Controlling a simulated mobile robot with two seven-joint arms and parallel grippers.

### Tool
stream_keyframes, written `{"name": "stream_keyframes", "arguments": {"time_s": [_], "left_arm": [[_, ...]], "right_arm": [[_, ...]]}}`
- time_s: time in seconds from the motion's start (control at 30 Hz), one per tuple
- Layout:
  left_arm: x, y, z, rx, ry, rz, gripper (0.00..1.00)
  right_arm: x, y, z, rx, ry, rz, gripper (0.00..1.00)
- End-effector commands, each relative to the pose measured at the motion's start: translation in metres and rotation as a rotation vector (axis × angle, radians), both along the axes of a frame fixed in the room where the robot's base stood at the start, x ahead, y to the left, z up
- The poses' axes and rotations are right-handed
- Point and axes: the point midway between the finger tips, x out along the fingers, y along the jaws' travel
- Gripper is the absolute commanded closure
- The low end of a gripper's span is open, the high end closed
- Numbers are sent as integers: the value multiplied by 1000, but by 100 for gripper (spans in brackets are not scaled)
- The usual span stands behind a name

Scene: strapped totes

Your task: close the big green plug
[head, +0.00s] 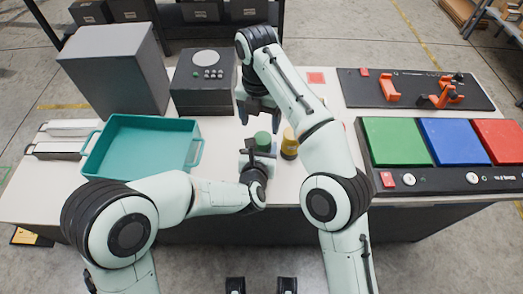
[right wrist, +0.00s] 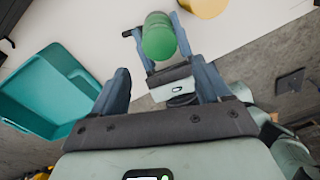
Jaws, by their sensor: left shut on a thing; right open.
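The big green plug (head: 263,138) is a short green cylinder over the white table in the middle of the head view. It also shows at the top of the right wrist view (right wrist: 158,38). My left gripper (head: 258,152) is shut on it, with one finger on each side in the right wrist view. My right gripper (head: 257,117) is above and behind the plug in the head view, pointing down. Its two fingers are apart and empty in the right wrist view (right wrist: 161,82). The plug's underside is hidden.
A yellow cylinder (head: 289,148) stands just right of the plug. A teal tote (head: 140,163) and a dark box with knobs (head: 203,95) are to the left. A panel with green, blue and red pads (head: 440,182) is at the right, with a black board (head: 420,101) behind.

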Motion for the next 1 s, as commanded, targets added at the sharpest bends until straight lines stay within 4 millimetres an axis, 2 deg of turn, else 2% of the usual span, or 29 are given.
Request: {"name": "stream_keyframes", "arguments": {"time_s": [0.6,1.0], "left_arm": [[0,0,1,0,-1,0,100],[0,0,1,0,-2,0,100]], "right_arm": [[4,-5,14,25,-41,-22,24],[4,-6,14,26,-41,-23,24]]}}
